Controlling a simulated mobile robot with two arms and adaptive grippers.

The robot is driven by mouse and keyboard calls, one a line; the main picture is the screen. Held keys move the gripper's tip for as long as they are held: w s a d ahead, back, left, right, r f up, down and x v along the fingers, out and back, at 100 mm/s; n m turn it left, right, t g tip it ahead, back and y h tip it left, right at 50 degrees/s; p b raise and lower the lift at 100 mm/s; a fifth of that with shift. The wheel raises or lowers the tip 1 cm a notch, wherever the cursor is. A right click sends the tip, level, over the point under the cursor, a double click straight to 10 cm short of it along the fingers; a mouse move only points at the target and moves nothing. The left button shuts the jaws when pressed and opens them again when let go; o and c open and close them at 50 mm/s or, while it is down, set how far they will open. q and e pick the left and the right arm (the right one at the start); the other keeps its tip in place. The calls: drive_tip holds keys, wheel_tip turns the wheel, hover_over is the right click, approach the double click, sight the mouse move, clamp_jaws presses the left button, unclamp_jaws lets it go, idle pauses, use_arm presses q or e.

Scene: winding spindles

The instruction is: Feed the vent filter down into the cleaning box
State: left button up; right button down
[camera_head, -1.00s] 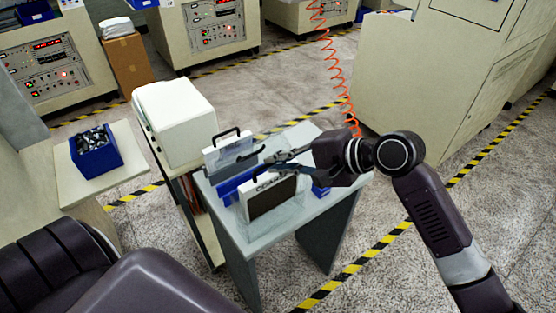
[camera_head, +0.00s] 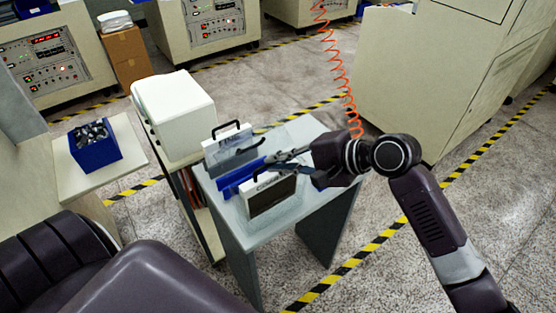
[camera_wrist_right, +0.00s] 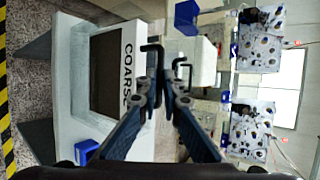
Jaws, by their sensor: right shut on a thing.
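The framed filter marked COARSE (camera_head: 270,196) stands upright on the grey table. Its brown mesh and lettering also show in the wrist view (camera_wrist_right: 128,70). My right gripper (camera_head: 272,161) is shut on its black handle, and the fingers close together in the wrist view (camera_wrist_right: 162,88). A faint clear box (camera_head: 293,208) seems to surround the filter's lower part; how deep it sits I cannot tell. A second filter marked FINE (camera_head: 228,141) stands behind, with its own black handle. A blue piece (camera_head: 232,183) lies between the two filters. My left gripper is out of view.
The grey table (camera_head: 240,234) has a small blue object near its right side. A white box (camera_head: 173,115) stands on a shelf unit at the left. A blue bin (camera_head: 94,150) of parts is farther left. An orange coiled hose (camera_head: 345,85) hangs behind.

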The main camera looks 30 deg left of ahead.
sight(275, 176)
drive_tip(key=shift+f+b, duration=0.7)
drive_tip(key=shift+f, duration=1.45)
drive_tip(key=c, duration=2)
unclamp_jaws()
drive_tip(key=v, duration=1.2)
